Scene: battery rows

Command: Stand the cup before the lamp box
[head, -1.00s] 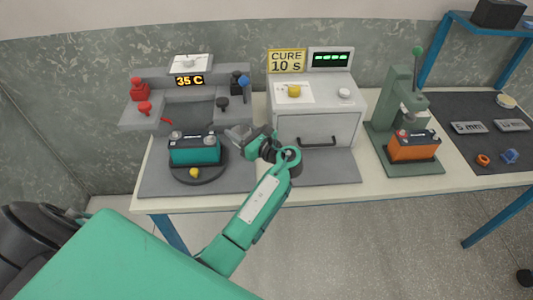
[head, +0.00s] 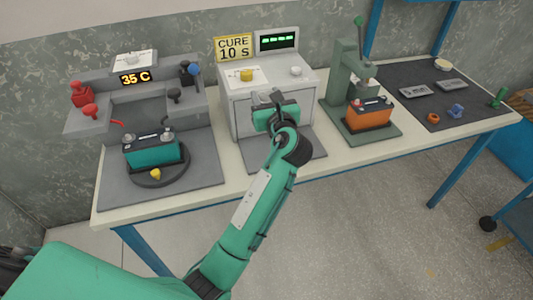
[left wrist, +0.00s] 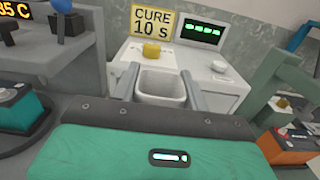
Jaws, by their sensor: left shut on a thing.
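The lamp box (head: 268,88) is a pale grey cabinet with a CURE 10 S sign and a green display. It also shows in the left wrist view (left wrist: 218,84). My left gripper (head: 276,97) is in front of the box, its fingers pointing toward it. In the left wrist view the gripper (left wrist: 163,92) is shut on a pale grey, square-mouthed cup (left wrist: 163,86), held upright between the two fingers. Whether the cup's base touches the mat is hidden. My right gripper is in neither view.
A teal battery (head: 151,151) sits on a round turntable at the left, below a grey 35 C station (head: 140,97). A green press (head: 345,85) with an orange battery (head: 369,114) stands to the right. Grey mat (head: 302,148) shows before the box.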

